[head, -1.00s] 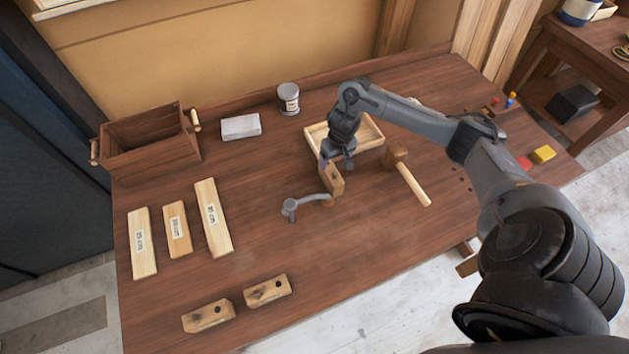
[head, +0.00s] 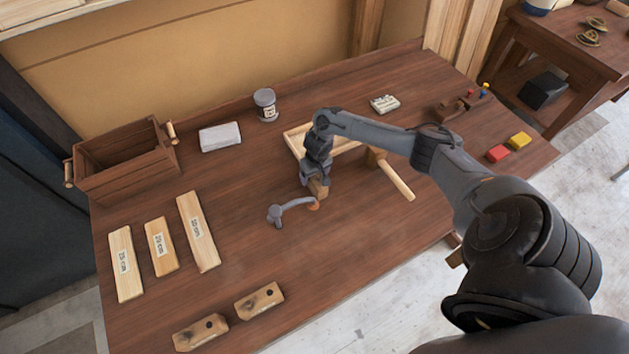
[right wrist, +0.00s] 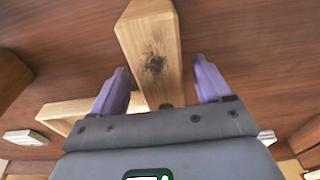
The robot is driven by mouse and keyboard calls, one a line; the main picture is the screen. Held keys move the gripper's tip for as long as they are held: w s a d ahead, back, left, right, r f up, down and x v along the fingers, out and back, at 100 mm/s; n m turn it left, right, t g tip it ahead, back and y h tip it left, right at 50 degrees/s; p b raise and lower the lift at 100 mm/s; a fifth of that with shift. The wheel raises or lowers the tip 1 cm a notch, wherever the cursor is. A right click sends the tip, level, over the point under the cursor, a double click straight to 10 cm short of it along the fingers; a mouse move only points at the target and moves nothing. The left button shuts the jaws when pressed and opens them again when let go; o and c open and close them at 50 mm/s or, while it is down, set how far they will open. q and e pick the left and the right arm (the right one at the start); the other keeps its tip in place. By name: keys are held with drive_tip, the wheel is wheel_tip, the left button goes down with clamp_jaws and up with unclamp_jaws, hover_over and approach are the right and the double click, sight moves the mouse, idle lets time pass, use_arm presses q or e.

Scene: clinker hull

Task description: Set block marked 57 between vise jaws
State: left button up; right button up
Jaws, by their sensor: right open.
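My right gripper (head: 315,180) is open over a wooden block (head: 319,189) on the bench. In the right wrist view, the open purple fingers (right wrist: 160,85) stand on either side of the pale wooden block (right wrist: 150,40), which has a dark smudge on its face. In the head view the gripper hides most of this block. A grey bent piece (head: 290,208) with an orange end lies beside it. No number 57 is legible, and I cannot tell which parts are the vise jaws.
Several labelled boards (head: 198,231) lie at the left, below a wooden crate (head: 125,175). A grey-white block (head: 220,137) and a jar (head: 265,105) stand at the back.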

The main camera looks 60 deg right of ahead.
drive_tip(key=c, duration=1.1)
drive_tip(key=shift+c, duration=1)
drive_tip(key=shift+r, duration=0.15)
